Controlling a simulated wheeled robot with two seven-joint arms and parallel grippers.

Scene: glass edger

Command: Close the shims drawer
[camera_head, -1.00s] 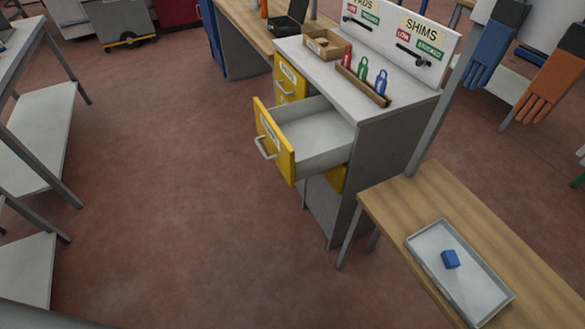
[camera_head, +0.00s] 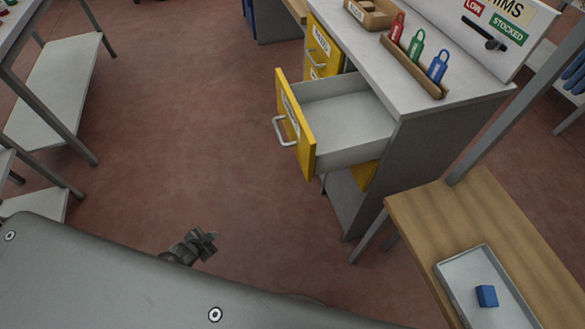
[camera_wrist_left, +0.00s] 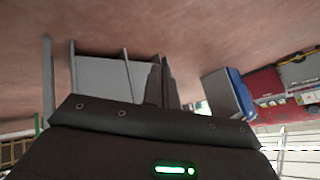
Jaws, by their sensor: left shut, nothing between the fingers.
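The open drawer (camera_head: 297,125) has a yellow front with a pale label I cannot read and a silver bar handle (camera_head: 280,130). It is pulled far out of the grey cabinet (camera_head: 420,150), and its visible inside looks empty. My left gripper (camera_head: 207,241) is low in the head view, left of and nearer than the drawer, apart from it. It is shut and empty. Its dark fingers also show in the left wrist view (camera_wrist_left: 161,82). My right gripper is not in view.
A wooden bench (camera_head: 460,215) with a grey tray (camera_head: 450,278) and a blue block (camera_head: 487,296) stands right of the cabinet. Coloured tags (camera_head: 416,47) and a wooden box (camera_head: 375,13) are on the cabinet top. Grey shelving (camera_head: 55,90) is at left. The floor before the drawer is clear.

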